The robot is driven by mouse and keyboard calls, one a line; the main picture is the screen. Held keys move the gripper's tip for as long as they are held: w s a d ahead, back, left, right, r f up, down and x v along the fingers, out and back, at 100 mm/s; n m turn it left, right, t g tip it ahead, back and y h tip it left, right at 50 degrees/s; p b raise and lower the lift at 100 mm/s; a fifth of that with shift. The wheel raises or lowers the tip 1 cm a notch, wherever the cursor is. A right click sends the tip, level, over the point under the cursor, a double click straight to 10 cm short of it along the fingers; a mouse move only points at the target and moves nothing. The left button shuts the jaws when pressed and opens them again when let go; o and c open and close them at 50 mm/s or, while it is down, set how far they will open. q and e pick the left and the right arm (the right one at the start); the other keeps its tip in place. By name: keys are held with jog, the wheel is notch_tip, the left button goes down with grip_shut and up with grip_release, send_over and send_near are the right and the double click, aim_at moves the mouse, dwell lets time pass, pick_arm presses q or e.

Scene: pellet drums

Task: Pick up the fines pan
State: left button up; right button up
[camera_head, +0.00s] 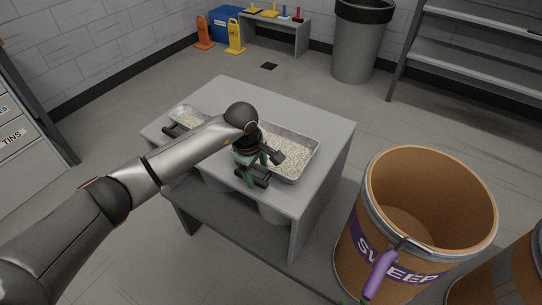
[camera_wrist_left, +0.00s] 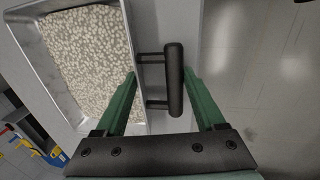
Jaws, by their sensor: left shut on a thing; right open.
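A shallow metal pan (camera_head: 297,158) filled with pale pellets lies on the grey table; no label on it is readable. In the left wrist view the pan (camera_wrist_left: 88,50) has a black bar handle (camera_wrist_left: 175,78) on two posts. My left gripper (camera_head: 258,168) is at the pan's near side, its green fingers on either side of that handle, shut on it. The left wrist view shows the same gripper (camera_wrist_left: 160,85). The arm hides part of the pan. A smaller pan (camera_head: 188,117) of pale material stands further left. A green sliver of my right gripper (camera_head: 365,299) shows at the bottom edge.
The grey table (camera_head: 235,93) has free room behind the pans. A brown drum (camera_head: 390,225) marked SWEEP stands open at the right, with a purple-handled tool (camera_head: 380,272) at its rim. A grey bin (camera_head: 358,45) and shelves (camera_head: 470,60) stand behind.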

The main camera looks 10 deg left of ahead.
pick_arm(q)
jog(key=c, duration=0.7)
jog(key=shift+w, duration=0.1)
grip_shut()
jog(key=shift+r, duration=0.15)
jog(key=shift+r, duration=0.5)
jog(key=s+d+r, duration=0.3)
jog(key=s+r, duration=0.3)
jog(key=s+d+r, duration=0.2)
jog(key=s+r, duration=0.3)
jog(key=s, duration=0.2)
jog(key=shift+d+r, duration=0.4)
